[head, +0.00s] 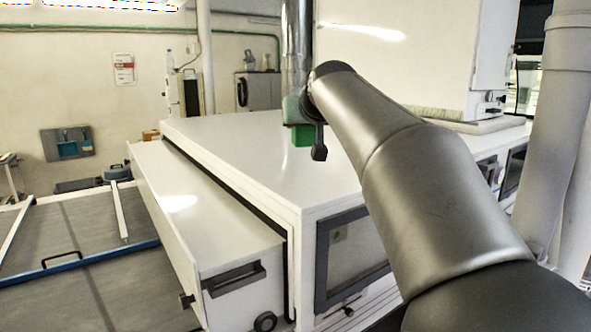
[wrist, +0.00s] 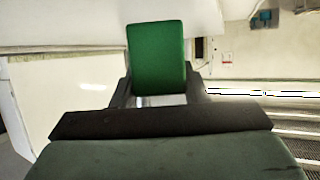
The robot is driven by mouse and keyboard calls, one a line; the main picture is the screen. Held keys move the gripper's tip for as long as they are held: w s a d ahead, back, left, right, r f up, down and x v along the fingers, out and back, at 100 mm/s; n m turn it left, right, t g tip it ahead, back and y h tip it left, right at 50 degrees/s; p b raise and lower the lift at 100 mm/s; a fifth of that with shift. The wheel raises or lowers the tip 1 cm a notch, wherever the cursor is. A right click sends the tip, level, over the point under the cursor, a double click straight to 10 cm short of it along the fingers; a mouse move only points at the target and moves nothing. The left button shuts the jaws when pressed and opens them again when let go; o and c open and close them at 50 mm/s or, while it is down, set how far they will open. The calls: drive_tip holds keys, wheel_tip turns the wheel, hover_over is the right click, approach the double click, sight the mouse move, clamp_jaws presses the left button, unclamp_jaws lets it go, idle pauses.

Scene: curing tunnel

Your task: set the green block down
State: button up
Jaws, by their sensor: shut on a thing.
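The green block (head: 303,135) shows in the head view just beneath my gripper, over the far part of the white cabinet top (head: 262,165). In the wrist view the green block (wrist: 157,58) stands between the two dark fingers of my gripper (wrist: 158,88), which is shut on it. In the head view my gripper (head: 308,142) is partly hidden by my own arm. I cannot tell whether the block touches the white top or hangs above it.
A white drawer-like box (head: 205,225) with a dark handle juts out at the left of the cabinet. A metal pipe (head: 297,50) rises behind my gripper. A tall white housing (head: 415,60) stands at the back right. The near cabinet top is clear.

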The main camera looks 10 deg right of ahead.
drive_tip(key=shift+w+a+f, duration=0.1)
drive_tip(key=shift+a+f, duration=0.1)
drive_tip(key=shift+a, duration=0.35)
drive_tip(key=w+f+p, duration=0.1)
drive_tip(key=w+f, duration=0.2)
drive_tip(key=w, duration=0.1)
drive_tip(key=w+d+f+p, duration=0.1)
drive_tip(key=w+f, duration=0.2)
drive_tip(key=w, duration=0.1)
drive_tip(key=w+d+f+p, duration=0.1)
drive_tip(key=w+f+p, duration=0.1)
drive_tip(key=w, duration=0.3)
drive_tip(key=shift+d+f, duration=0.25)
drive_tip(key=shift+f, duration=0.45)
drive_tip(key=f, duration=0.3)
drive_tip(key=shift+w+d+f, duration=0.1)
drive_tip(key=shift+w+f, duration=0.05)
drive_tip(key=shift+w, duration=0.15)
drive_tip(key=shift+f, duration=0.2)
